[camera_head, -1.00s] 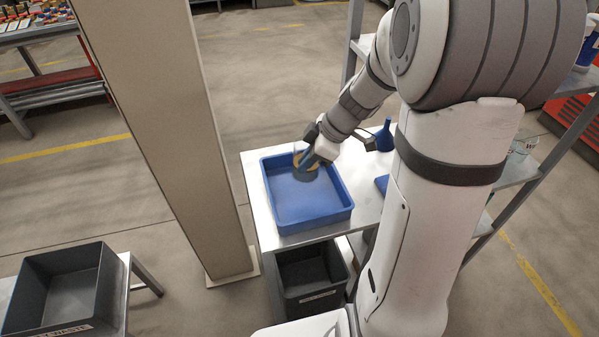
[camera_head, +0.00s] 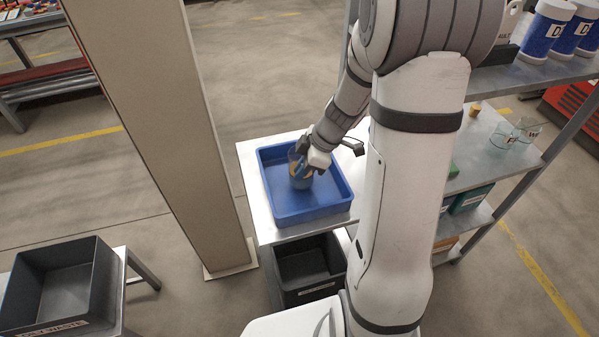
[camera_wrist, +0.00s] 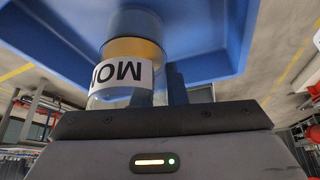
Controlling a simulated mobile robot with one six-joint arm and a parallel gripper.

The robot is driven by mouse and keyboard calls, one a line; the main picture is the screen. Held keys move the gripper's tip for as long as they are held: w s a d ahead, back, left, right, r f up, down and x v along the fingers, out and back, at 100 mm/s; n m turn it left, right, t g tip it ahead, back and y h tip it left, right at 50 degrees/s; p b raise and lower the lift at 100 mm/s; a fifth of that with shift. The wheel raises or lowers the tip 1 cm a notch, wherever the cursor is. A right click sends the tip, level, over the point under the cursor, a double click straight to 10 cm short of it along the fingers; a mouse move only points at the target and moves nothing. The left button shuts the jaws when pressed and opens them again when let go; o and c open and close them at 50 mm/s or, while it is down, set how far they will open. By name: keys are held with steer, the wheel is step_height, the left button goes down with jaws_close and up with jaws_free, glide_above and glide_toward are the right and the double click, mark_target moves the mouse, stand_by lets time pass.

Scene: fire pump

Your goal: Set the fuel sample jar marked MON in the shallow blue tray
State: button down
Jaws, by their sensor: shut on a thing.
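The fuel sample jar (camera_head: 298,178) is a small clear jar with amber content, inside the walls of the shallow blue tray (camera_head: 318,212) as seen in the head view. In the wrist view the jar (camera_wrist: 130,50) shows a white label reading "MO", upside down, with the rest turned out of sight. My gripper (camera_head: 306,164) is shut on the jar. In the wrist view the blue tray (camera_wrist: 215,45) lies beyond the jar. I cannot tell whether the jar's base touches the tray floor.
The tray stands on a light metal table (camera_head: 248,165) beside a beige column (camera_head: 165,130). A dark bin (camera_head: 305,275) is under the table, another (camera_head: 60,290) at lower left. A shelf at right holds glass jars (camera_head: 515,135) and blue-and-white containers (camera_head: 547,30).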

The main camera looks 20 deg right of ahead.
steer(key=shift+f, duration=0.65)
steer(key=shift+f, duration=0.2)
steer(key=c, duration=1.5)
jaws_free()
steer(key=shift+o, duration=0.2)
steer(key=shift+r, duration=0.1)
steer(key=shift+r, duration=0.15)
steer(key=v, duration=1.1)
steer(key=s+a+r+m+h, duration=0.2)
steer(key=s+a+m, duration=0.1)
steer(key=s+m, duration=0.4)
steer(key=s+a+r+m+t+h, duration=0.1)
steer(key=s+a+r+m+h, duration=0.2)
steer(key=s+m, duration=0.4)
steer(key=shift+s+m, duration=0.25)
steer(key=shift+m, duration=0.05)
